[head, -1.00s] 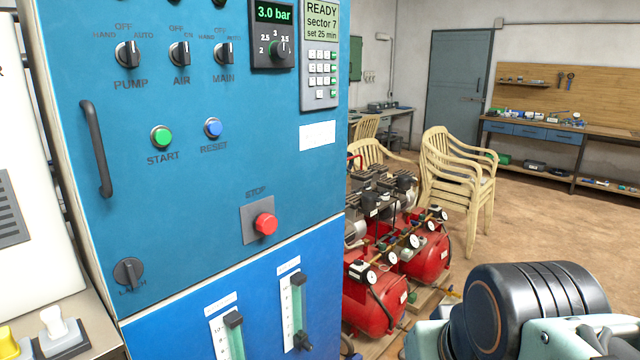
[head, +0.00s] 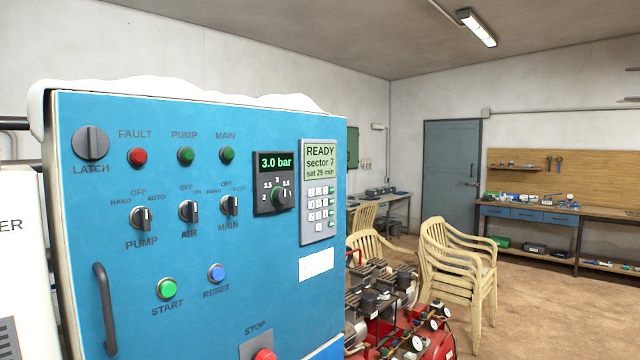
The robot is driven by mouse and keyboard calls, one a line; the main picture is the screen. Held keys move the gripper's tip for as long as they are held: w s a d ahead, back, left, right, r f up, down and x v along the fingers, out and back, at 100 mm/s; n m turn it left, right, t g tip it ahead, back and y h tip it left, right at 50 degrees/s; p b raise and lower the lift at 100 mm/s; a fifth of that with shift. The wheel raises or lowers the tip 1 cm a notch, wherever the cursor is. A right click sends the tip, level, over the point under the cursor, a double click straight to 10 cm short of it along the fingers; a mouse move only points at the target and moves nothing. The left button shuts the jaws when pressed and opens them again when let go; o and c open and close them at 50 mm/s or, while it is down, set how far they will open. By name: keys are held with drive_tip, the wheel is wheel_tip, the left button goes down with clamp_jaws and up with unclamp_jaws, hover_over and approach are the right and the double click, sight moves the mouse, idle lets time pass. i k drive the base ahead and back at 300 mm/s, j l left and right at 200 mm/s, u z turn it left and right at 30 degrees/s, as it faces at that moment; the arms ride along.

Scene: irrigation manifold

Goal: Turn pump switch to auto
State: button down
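The pump switch (head: 137,217) is a black and silver rotary knob on the blue panel, at the left of a row of three. It has HAND at its left, OFF above and AUTO at its right, with PUMP printed below. Its pointer looks near upright, toward OFF, but it is too small to be certain. The air switch (head: 188,211) and main switch (head: 230,206) sit to its right. My gripper is not in view.
The blue cabinet door (head: 200,330) has a handle (head: 104,308) at lower left, a green start button (head: 167,288), a blue reset button (head: 217,273) and a red stop button (head: 264,355). Red compressors (head: 425,342) and stacked chairs (head: 455,265) stand to the right.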

sight(142, 217)
drive_tip(key=u, duration=1.4)
